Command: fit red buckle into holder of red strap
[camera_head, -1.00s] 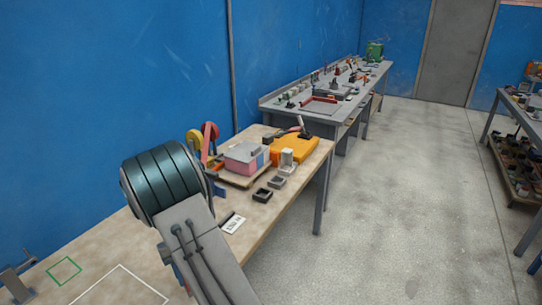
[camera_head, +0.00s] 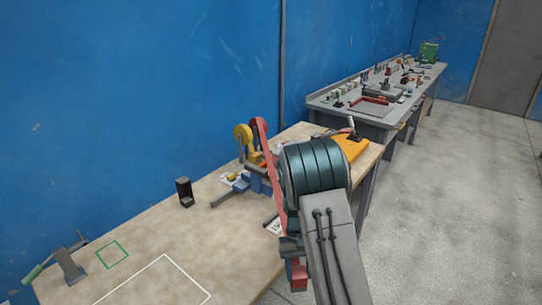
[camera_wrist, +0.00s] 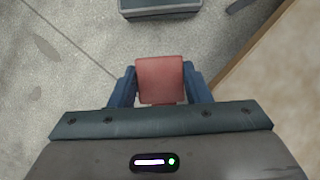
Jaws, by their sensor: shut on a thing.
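The red buckle (camera_wrist: 160,78) sits between the two blue fingers of my gripper (camera_wrist: 160,90) in the wrist view, and the fingers are shut on it. In the head view a red end (camera_head: 298,272) shows below my wrist, off the table's front edge. The red strap (camera_head: 271,180) runs taut from the red reel (camera_head: 259,125) down to my gripper. A dark upright holder (camera_head: 185,191) stands on the table to the left; I cannot tell whether it belongs to the red strap.
A yellow reel (camera_head: 242,133) stands beside the red one. My arm hides much of the items behind it, near an orange block (camera_head: 350,147). The table (camera_head: 140,225) is mostly clear at the left. In the wrist view, grey floor (camera_wrist: 60,80) lies below the buckle.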

